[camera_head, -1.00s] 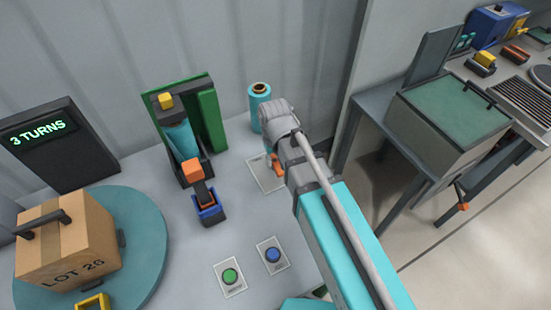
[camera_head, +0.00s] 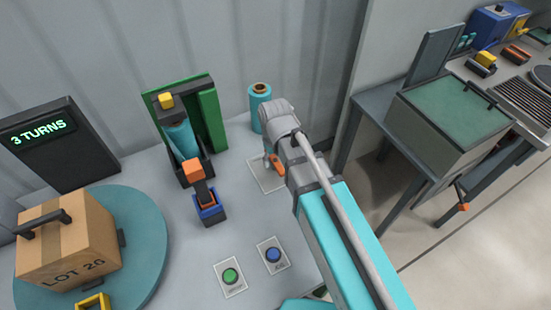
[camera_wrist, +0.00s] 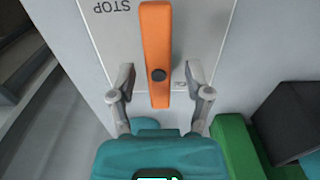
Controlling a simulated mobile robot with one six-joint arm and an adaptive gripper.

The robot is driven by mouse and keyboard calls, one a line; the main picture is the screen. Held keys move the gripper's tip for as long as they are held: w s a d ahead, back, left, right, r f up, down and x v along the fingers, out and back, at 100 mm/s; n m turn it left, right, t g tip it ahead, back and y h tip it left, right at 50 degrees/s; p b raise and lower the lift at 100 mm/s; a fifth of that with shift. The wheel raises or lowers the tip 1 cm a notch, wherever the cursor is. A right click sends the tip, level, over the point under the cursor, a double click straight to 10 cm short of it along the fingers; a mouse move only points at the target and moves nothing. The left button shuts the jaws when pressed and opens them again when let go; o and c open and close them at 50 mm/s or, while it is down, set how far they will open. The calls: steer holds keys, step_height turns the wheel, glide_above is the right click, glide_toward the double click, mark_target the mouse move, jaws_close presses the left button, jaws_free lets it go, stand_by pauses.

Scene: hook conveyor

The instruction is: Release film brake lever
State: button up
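An orange lever (camera_wrist: 156,50) with a dark round pivot lies on a pale plate (camera_wrist: 108,30) marked STOP in the wrist view. In the head view the lever (camera_head: 277,166) shows partly from behind my arm, on its plate (camera_head: 262,181) at the right of the table. My gripper (camera_wrist: 160,82) is open, with one grey finger on each side of the lever's near part. Gaps show between the fingers and the lever, and it looks untouched. In the head view my gripper's fingers are mostly hidden by my arm.
A film roll (camera_head: 258,108) stands behind my gripper. A green film stand (camera_head: 212,115) and a blue-based lever (camera_head: 209,208) are to the left. Green (camera_head: 230,276) and blue (camera_head: 273,255) buttons lie in front. A carton (camera_head: 70,245) sits on the round turntable (camera_head: 150,230).

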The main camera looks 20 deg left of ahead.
mark_target(275, 160)
steer(key=shift+m, duration=0.4)
stand_by(0.4)
steer(key=m, duration=0.5)
steer(key=shift+r+p, duration=0.3)
step_height(275, 160, up, 13)
steer(key=p, duration=1.3)
steer(key=w+d+f+m+b, duration=0.1)
steer(key=w+d, duration=0.1)
steer(key=d, duration=0.7)
steer(key=w+d+f+m+b, duration=0.1)
steer(key=w+d, duration=0.2)
steer(key=d, duration=0.6)
steer(key=w+d+f+m+b, duration=0.1)
steer(key=w+d+f+b, duration=0.1)
steer(key=d, duration=0.7)
steer(key=shift+w, duration=0.75)
steer(key=shift+d, duration=0.15)
